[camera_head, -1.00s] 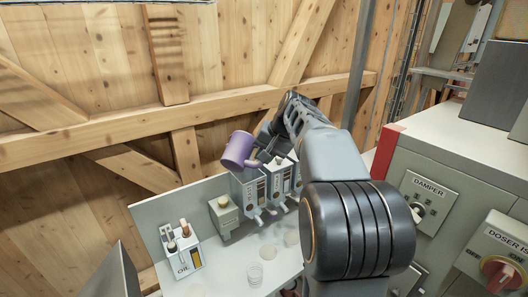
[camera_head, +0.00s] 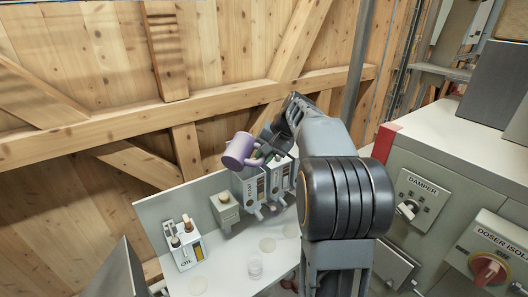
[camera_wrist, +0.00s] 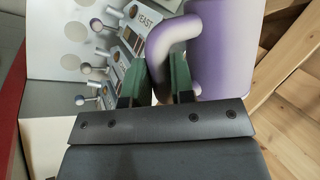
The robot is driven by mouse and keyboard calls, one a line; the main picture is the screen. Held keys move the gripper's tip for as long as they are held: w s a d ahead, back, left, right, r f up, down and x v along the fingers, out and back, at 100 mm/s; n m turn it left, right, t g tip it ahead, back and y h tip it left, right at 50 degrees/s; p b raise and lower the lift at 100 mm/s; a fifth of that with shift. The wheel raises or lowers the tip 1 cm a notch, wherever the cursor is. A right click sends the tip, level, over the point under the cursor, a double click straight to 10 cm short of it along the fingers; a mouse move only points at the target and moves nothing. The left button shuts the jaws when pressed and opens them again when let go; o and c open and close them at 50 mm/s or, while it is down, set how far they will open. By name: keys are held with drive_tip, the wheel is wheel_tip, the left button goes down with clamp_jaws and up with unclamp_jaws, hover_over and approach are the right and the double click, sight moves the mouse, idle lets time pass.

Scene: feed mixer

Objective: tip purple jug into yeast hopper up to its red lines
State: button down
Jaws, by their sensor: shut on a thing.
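The purple jug (camera_head: 240,150) is held in the air above the row of hoppers, tilted, with its mouth toward the lower left in the head view. My gripper (camera_wrist: 157,88) is shut on the jug's handle; the jug's body (camera_wrist: 222,45) shows right of the fingers in the wrist view. The yeast hopper (camera_wrist: 143,22), labelled YEAST, shows beside the handle in the wrist view. In the head view the grey hoppers (camera_head: 250,188) stand below the jug, partly hidden by it and my arm. I cannot make out red lines or what is in the jug.
An OIL holder (camera_head: 183,246) stands at the left of the white shelf, with a small grey box (camera_head: 225,210) beside it. A wooden wall is behind; a DAMPER cabinet (camera_head: 415,195) is at right.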

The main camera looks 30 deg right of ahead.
drive_tip(key=shift+w+d+f+m+g+y+p, duration=0.15)
drive_tip(key=shift+g+y+p, duration=0.25)
drive_tip(key=shift+p, duration=0.7)
drive_tip(key=shift+w+d+f+m+g+y+p, duration=0.15)
drive_tip(key=shift+g+y+p, duration=0.25)
drive_tip(key=shift+p, duration=0.7)
drive_tip(key=shift+w+d+f+g+y+p, duration=0.2)
drive_tip(key=shift+f+g+y+p, duration=0.1)
drive_tip(key=shift+y+p, duration=0.3)
drive_tip(key=shift+w+d+r+m+g+y, duration=0.3)
drive_tip(key=shift+d+r+m+g+y, duration=0.15)
drive_tip(key=shift+y, duration=0.35)
drive_tip(key=shift+w+d+r+m+g+y, duration=0.3)
drive_tip(key=shift+g+y, duration=0.25)
drive_tip(key=shift+y, duration=0.25)
drive_tip(key=shift+w+d, duration=0.1)
drive_tip(key=shift+d, duration=0.05)
drive_tip(key=shift+b, duration=0.3)
idle(1.2)
